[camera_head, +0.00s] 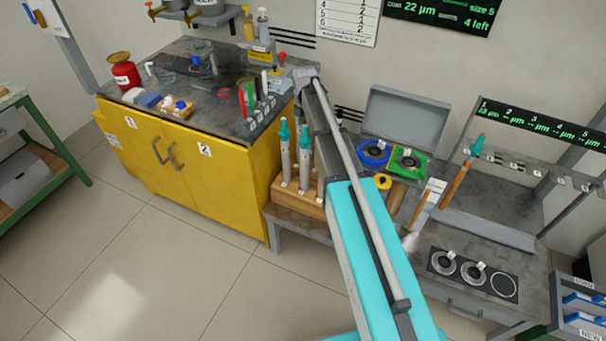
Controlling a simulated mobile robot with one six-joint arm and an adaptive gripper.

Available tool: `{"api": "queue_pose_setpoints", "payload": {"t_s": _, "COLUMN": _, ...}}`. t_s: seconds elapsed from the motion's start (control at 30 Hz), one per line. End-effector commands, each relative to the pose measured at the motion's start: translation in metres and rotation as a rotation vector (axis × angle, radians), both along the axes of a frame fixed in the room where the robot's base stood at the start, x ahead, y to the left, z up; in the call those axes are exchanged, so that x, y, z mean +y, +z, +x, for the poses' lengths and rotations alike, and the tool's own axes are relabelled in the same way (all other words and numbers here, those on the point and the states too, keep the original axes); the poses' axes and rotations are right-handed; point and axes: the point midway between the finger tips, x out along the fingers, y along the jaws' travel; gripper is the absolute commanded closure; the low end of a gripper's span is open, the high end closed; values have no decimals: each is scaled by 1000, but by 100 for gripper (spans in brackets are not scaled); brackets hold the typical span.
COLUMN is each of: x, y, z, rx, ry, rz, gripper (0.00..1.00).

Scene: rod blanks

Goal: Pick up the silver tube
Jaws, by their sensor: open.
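Silver-grey upright tubes with teal tops, one at the left (286,165) and one beside it (304,168), stand in a wooden block (290,203) on the low grey bench. A small pale silvery piece (410,241) lies on the bench right of my arm. I cannot tell which of these is the silver tube. My turquoise and grey arm rises from the bottom and reaches up past the block, hiding part of its right side. I cannot make out my gripper's fingers; nothing visible shows it holding anything.
Orange rods (456,184) lean or lie on the bench near blue (373,152) and green (409,160) fixtures. A plate with round rings (473,273) is at the right. The yellow cabinet (190,175) with a cluttered top stands at the left. The floor in front is clear.

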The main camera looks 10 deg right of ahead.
Motion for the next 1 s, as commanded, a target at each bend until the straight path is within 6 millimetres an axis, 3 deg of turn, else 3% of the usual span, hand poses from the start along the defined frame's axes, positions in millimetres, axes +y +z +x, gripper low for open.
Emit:
{"api": "queue_pose_setpoints", "payload": {"t_s": 0.5, "x": -2, "y": -41, "z": 1, "rx": 0, "ry": 0, "rz": 0, "gripper": 31}}
{"api": "queue_pose_setpoints", "payload": {"t_s": 1.0, "x": -2, "y": -44, "z": 1, "rx": 0, "ry": 0, "rz": 0, "gripper": 31}}
